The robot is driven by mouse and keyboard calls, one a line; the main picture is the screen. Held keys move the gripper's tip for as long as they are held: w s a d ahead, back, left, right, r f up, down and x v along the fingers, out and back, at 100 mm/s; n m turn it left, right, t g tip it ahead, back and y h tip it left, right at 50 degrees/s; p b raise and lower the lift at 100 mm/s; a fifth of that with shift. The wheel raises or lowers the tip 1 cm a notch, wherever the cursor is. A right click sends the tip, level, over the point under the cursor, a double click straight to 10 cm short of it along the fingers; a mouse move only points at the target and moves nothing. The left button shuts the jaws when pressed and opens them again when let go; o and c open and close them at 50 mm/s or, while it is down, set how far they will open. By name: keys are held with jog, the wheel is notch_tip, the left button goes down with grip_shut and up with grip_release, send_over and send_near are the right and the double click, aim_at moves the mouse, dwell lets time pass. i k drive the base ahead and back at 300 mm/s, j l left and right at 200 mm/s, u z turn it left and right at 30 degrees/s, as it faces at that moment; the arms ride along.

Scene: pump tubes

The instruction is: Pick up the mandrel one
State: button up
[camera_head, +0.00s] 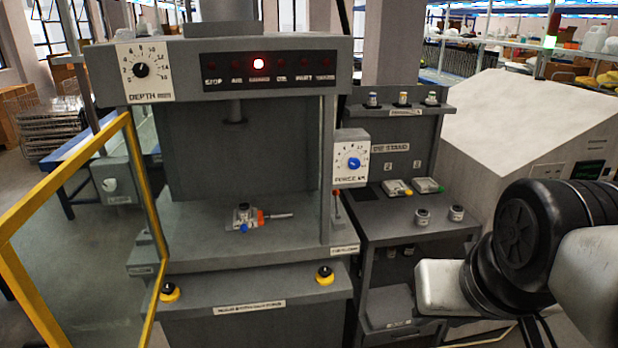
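A small shelf (425,110) tops the grey die stand (405,165) right of the press. Three small upright pieces stand on it: a dark-topped one (372,99), a yellowish one (403,99) and a pale one (432,98). The shelf's label is too small to read, and I cannot tell which piece is mandrel one. Two short grey cylinders, one (422,216) left of the other (456,212), stand on the stand's lower table. My black and white arm comes in at the right; my gripper cannot be made out.
The press bed (200,240) holds a small fixture (245,217) with blue and orange parts. A yellow-framed guard door (65,175) stands open at left. Two small blocks (397,188) (427,185) lie on the stand. A large white-topped housing (535,120) is behind my arm.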

aim_at(372, 102)
jog(key=i+l, duration=0.1)
jog(key=i, duration=0.4)
jog(key=i+l+u, duration=0.1)
jog(key=i, duration=0.4)
jog(key=i+l, duration=0.15)
jog(key=i, duration=0.3)
